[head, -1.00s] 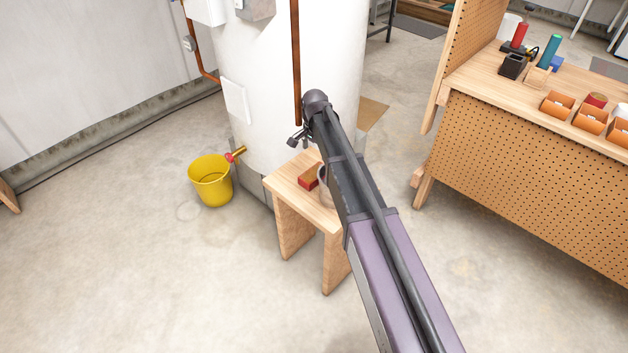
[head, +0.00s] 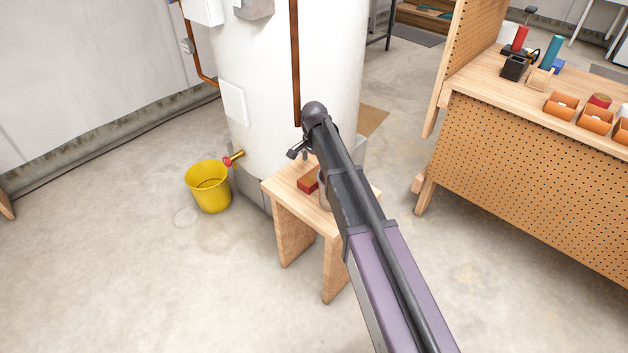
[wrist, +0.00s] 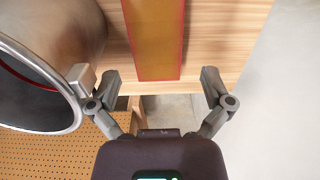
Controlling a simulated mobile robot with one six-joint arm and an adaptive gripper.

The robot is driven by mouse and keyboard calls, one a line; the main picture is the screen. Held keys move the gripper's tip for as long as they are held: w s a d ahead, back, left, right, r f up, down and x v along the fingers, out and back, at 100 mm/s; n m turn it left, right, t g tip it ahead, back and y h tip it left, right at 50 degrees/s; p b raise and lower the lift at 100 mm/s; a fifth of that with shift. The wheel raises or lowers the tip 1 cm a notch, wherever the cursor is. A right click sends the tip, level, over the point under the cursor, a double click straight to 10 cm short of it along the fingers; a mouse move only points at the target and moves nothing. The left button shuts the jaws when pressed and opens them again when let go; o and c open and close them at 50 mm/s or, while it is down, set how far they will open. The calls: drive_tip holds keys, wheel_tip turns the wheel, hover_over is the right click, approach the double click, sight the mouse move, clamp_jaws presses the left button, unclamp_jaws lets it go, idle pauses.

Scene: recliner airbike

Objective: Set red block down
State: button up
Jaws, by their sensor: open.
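The red block (head: 307,185) lies on a small wooden stool (head: 283,187), partly covered by my arm in the head view. In the wrist view the block (wrist: 153,40) shows a brownish face with red edges, resting on the wood grain. My gripper (wrist: 160,86) is open, its fingers apart on either side of the block's near end, with clear gaps and no visible contact. In the head view my gripper (head: 299,150) is small near the stool's far side, and its fingertips are hard to make out.
A round metal container (wrist: 50,112) stands left of the block, close to my left finger in the wrist view. A white tank (head: 265,110) rises behind the stool. A yellow bucket (head: 208,190) is at left. A pegboard workbench (head: 530,160) stands at right. Open floor lies in front.

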sight(314, 176)
drive_tip(key=shift+f, duration=0.1)
drive_tip(key=f+b, duration=0.3)
drive_tip(key=shift+s+f, duration=0.2)
drive_tip(key=shift+s, duration=0.15)
drive_tip(key=shift+f+b, duration=0.85)
drive_tip(key=shift+b, duration=0.3)
drive_tip(key=shift+d, duration=0.1)
drive_tip(key=c, duration=1.1)
drive_tip(key=shift+r, duration=0.15)
